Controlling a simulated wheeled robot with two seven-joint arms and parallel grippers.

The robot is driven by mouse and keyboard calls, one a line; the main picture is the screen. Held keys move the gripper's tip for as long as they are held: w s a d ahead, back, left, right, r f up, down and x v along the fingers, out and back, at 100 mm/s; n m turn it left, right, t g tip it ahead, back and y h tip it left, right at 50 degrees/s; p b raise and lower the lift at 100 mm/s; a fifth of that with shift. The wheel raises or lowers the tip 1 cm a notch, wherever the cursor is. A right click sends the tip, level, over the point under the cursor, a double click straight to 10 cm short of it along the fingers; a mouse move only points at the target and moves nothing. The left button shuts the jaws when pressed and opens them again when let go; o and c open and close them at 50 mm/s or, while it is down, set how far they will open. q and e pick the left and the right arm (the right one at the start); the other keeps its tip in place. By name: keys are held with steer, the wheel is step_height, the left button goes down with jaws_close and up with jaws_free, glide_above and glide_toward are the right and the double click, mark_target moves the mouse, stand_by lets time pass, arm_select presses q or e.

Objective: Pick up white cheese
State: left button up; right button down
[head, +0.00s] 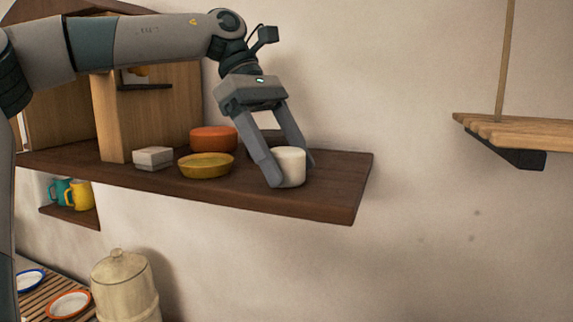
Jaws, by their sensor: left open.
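A short white cylinder (291,161), which looks like the white cheese, stands upright on the dark wooden shelf (335,190) near its right end. My left gripper (289,173) reaches down from above with its jaws apart. One finger is in front of the cylinder's left side and the other is beyond its right side, partly hidden behind it. I cannot tell whether either finger touches it. My right gripper is not in view.
Left of the gripper on the shelf are an orange round (213,139), a yellow round (206,166) and a pale grey-white block (153,158). A wooden post (118,125) stands farther left. The shelf's right end is clear. A hanging slatted shelf (525,132) is at right.

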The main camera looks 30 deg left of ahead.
mark_target(295, 152)
arm_select(q)
steer(key=c, duration=1.2)
steer(key=shift+r, duration=0.15)
steer(key=shift+r+b, duration=0.5)
steer(key=shift+b, duration=0.05)
steer(key=r+b, duration=0.2)
steer(key=r, duration=0.1)
steer(key=shift+s+d, duration=0.15)
steer(key=shift+s, duration=0.25)
steer(key=shift+s+d+r+b, duration=0.45)
steer(key=shift+s+r+b, duration=0.25)
steer(key=shift+s+r, duration=0.75)
steer(key=shift+s+d+r+b, duration=0.4)
steer(key=shift+s+r+b, duration=0.4)
steer(key=shift+s, duration=1.3)
steer(key=shift+s+d+r+b, duration=0.55)
steer(key=shift+s+r, duration=0.6)
steer(key=shift+s, duration=0.6)
steer(key=shift+a, duration=0.1)
